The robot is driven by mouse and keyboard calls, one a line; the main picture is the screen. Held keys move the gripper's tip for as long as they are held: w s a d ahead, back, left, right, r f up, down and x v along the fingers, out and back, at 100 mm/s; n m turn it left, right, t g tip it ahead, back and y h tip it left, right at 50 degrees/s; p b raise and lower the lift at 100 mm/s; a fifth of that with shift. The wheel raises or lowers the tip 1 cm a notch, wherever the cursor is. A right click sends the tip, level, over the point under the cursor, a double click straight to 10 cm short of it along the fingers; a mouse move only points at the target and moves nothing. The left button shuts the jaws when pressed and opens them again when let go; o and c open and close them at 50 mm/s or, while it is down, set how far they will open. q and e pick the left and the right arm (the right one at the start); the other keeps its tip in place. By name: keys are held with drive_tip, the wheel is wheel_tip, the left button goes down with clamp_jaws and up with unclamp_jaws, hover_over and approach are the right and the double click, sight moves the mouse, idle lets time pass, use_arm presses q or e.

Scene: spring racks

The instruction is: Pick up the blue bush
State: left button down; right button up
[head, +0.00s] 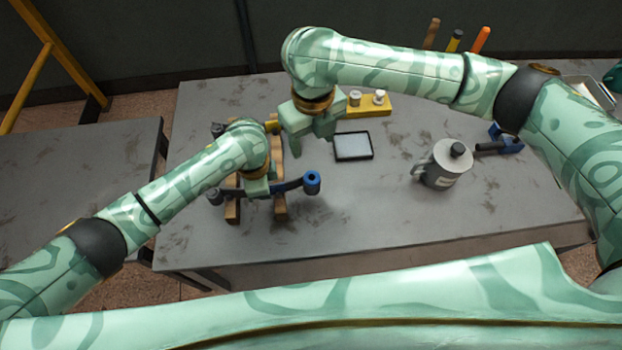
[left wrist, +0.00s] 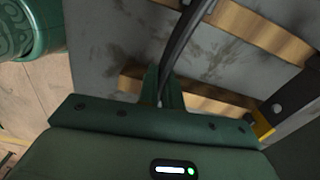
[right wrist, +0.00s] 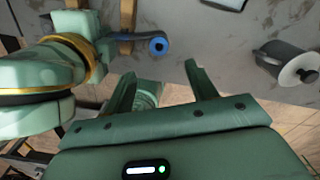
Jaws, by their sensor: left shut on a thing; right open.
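The blue bush (head: 312,181) is a short blue cylinder with a dark hole, at the right end of a dark curved leaf spring (head: 289,185). It also shows in the right wrist view (right wrist: 158,45). My left gripper (head: 258,188) is shut on the leaf spring, left of the bush; in the left wrist view the dark bar (left wrist: 180,38) passes between its fingers. My right gripper (head: 311,146) is open and empty, above the table behind the bush and apart from it. The bush's far side is hidden.
Wooden rack rails (head: 280,207) lie under the spring. A black-framed tablet (head: 353,146), a grey mug-like can (head: 447,165), a yellow block with small parts (head: 377,106) and a blue clamp-like tool (head: 507,138) stand on the grey table (head: 370,215). The table's front middle is clear.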

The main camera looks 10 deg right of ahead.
drive_tip(key=n, duration=0.1)
hover_over(312, 183)
drive_tip(key=w, duration=0.2)
wheel_tip(312, 183, down, 7)
drive_tip(key=f, duration=0.5)
drive_tip(key=shift+s+d, duration=0.1)
drive_tip(key=shift+s, duration=0.15)
drive_tip(key=c, duration=1.1)
